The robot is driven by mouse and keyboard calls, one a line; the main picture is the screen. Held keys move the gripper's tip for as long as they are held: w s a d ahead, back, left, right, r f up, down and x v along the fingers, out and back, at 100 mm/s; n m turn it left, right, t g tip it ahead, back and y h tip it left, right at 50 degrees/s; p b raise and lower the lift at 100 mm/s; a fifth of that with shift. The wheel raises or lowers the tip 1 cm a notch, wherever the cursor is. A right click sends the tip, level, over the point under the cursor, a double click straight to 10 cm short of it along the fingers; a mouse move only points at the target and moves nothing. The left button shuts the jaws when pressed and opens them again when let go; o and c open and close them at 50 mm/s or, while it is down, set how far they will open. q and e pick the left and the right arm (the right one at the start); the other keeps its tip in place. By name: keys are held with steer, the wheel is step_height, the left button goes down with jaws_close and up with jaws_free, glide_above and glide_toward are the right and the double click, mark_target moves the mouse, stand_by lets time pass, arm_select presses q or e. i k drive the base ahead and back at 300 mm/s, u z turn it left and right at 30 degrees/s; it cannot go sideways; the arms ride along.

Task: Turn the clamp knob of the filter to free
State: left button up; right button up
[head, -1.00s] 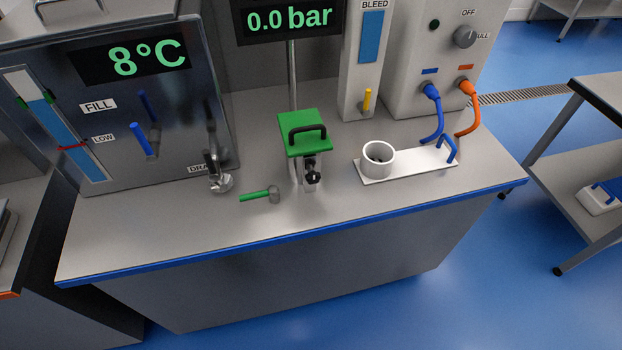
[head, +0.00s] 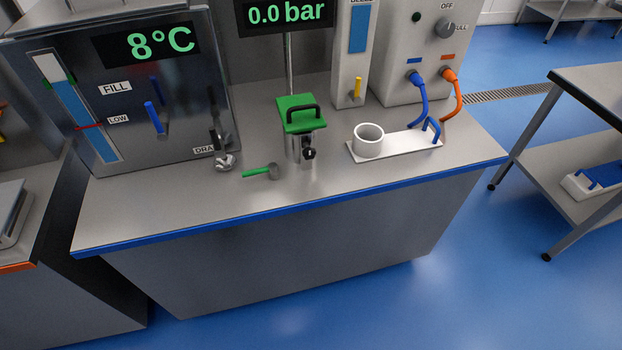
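The filter (head: 295,147) stands upright on the grey worktop, a metal body under a green lid (head: 300,113) with a black handle on top. Its black clamp knob (head: 309,154) sits on the front of the body, low under the lid. The knob is small here, and I cannot read its setting. Neither of my grippers is in the head view, and nothing touches the filter.
A green-handled tool (head: 262,171) lies left of the filter. A white tray (head: 400,147) with a white cup (head: 369,139) is at right. A tank (head: 180,90) with a blue lever stands at left, and a box (head: 430,80) with blue and orange plugs at back right. The worktop's front strip (head: 230,202) is clear.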

mark_target(308, 153)
steer(key=k, duration=0.15)
steer(key=u, duration=1.55)
steer(key=i, duration=1)
steer(key=z, duration=1.3)
